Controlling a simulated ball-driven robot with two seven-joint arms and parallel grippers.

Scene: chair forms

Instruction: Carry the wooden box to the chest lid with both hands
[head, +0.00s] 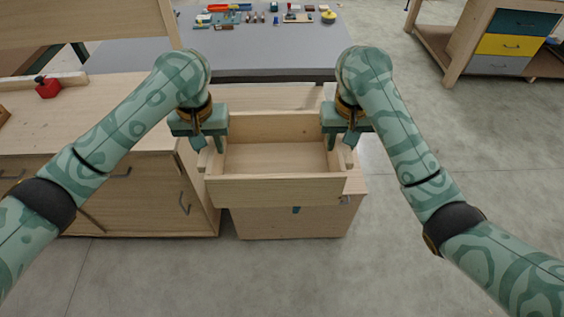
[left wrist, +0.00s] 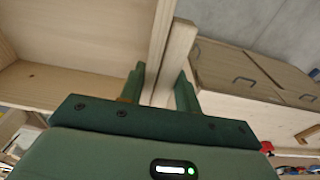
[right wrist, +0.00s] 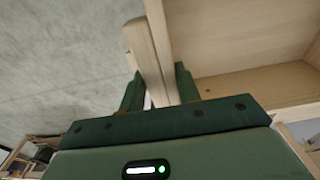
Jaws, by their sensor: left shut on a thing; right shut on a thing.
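The open, empty wooden box (head: 275,191) is pale and rectangular, with a wooden bar along each side. My left gripper (head: 207,143) is shut on the bar at its left side; the bar (left wrist: 178,50) shows between the fingers in the left wrist view. My right gripper (head: 343,142) is shut on the bar at its right side, which also shows in the right wrist view (right wrist: 142,50). The box looks about level. Below it is a wooden chest (head: 290,224) with a small dark latch in front. The box hides most of the chest lid; I cannot tell whether they touch.
A wooden cabinet (head: 140,190) with dark handles stands close on the left, a red item (head: 47,88) on top. Behind is a grey table (head: 270,55) with several small items. A drawer unit (head: 498,46) stands far right. The floor at right is clear.

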